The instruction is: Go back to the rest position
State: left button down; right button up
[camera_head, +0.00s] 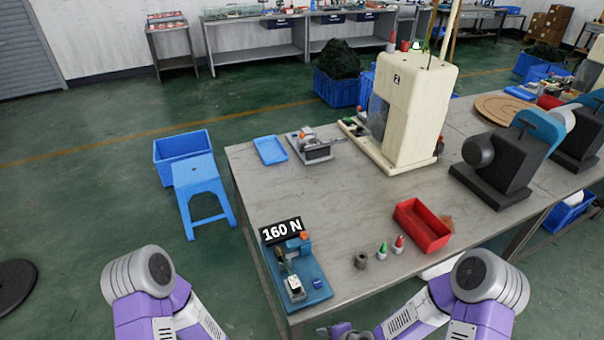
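My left arm (150,290) comes in at the bottom left, its elbow raised beside the table and its lower part running out of the bottom edge. My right arm (480,290) is bent at the bottom right, in front of the table's near edge. Part of its lower end shows at the bottom middle. Neither gripper's fingers show; both are below the picture edge.
The grey table (330,205) carries a red bin (422,226), a cream machine (415,110), a blue tray (270,150) and dark machines (500,165). Small green and red-capped bottles stand near the bin. A blue stool (195,170) and blue crate (180,147) stand left. The floor at left is open.

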jog(key=s+d+f+n+g+h, duration=0.1)
jog(key=s+d+f+n+g, duration=0.2)
jog(key=s+n, duration=0.6)
notch_tip(320, 180, down, 3)
jog(key=shift+s+r+n+g+h, duration=0.2)
jog(key=shift+n+g+h, duration=0.2)
jog(key=shift+n+g, duration=0.55)
